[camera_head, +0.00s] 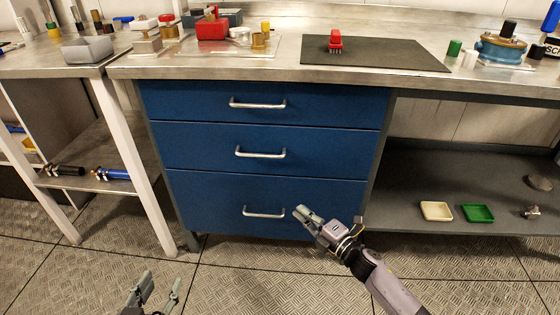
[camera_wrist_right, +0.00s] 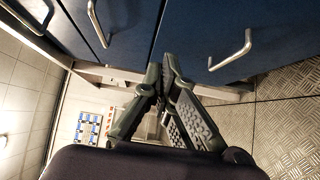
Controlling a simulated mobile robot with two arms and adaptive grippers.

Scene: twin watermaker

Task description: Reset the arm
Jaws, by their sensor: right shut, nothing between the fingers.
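My right gripper (camera_head: 306,217) is in front of the bottom blue drawer in the head view, beside the right end of its handle (camera_head: 263,212). Its fingertips meet with nothing between them, and it also shows in the right wrist view (camera_wrist_right: 165,75). I cannot tell from the head view whether it touches the drawer. My left gripper (camera_head: 160,290) is at the bottom edge of the head view, low over the floor. Its two fingers stand apart and empty. The rest of the left arm is out of view.
The blue drawer cabinet (camera_head: 265,135) is closed, with bar handles standing out. Above it, the metal worktop (camera_head: 280,67) holds a black mat (camera_head: 390,52), a red brush (camera_head: 335,41) and a red box (camera_head: 212,27). A lower shelf (camera_head: 400,195) is at right. The floor in front is clear.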

